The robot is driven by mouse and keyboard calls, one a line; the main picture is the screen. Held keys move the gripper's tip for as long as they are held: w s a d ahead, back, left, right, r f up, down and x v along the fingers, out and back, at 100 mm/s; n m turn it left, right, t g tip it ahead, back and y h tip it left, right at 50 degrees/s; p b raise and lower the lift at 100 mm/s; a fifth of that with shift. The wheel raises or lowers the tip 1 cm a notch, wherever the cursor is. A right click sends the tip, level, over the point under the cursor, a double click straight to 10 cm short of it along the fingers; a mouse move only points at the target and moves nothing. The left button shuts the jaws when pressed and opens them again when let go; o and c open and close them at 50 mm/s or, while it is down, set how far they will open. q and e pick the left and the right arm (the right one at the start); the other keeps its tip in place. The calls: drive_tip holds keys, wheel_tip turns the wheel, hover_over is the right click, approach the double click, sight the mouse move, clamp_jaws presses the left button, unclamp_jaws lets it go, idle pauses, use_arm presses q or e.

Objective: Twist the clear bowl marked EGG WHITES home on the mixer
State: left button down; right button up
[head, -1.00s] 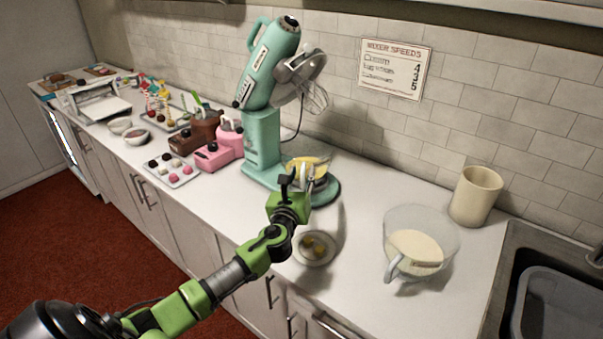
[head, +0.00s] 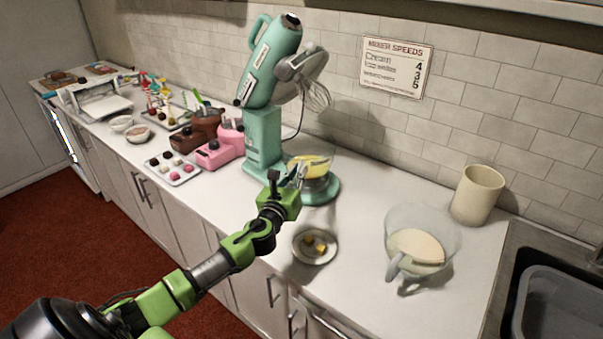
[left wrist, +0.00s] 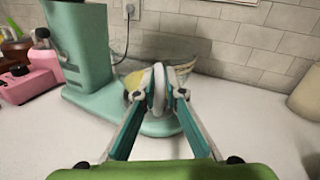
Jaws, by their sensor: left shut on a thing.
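A clear bowl with yellow contents (head: 314,168) sits on the base of the mint-green mixer (head: 262,140), whose head is tilted up with the whisk above the bowl. No marking on this bowl is readable. My left gripper (head: 298,176) is at the bowl's front left. In the left wrist view its fingers (left wrist: 158,95) are shut on the bowl's pale handle (left wrist: 158,82), which hides part of the bowl (left wrist: 182,74). Whether the bowl is locked in the base cannot be seen. My right gripper is not in view.
Another clear bowl with a handle and cream-coloured contents (head: 418,245) stands at right. A small dish (head: 314,258) lies in front of the mixer. A beige canister (head: 477,195) and sink are at far right. Pink and brown small mixers and trays stand left. A MIXER SPEEDS sign (head: 395,68) hangs behind.

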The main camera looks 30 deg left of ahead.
use_arm(q)
drive_tip(key=shift+s+a+h, duration=0.1)
drive_tip(key=shift+a+h, duration=0.05)
drive_tip(key=shift+h, duration=0.15)
drive_tip(key=shift+s+a+m+h+b, duration=0.25)
drive_tip(key=shift+a+m+h+b, duration=0.5)
drive_tip(key=shift+m+h+b, duration=0.15)
drive_tip(key=shift+t, duration=0.3)
drive_tip(key=h+b, duration=0.1)
drive_tip(key=a+m+h+b, duration=0.1)
drive_tip(key=b, duration=0.1)
drive_tip(key=shift+s+a+f, duration=0.1)
drive_tip(key=shift+a, duration=0.2)
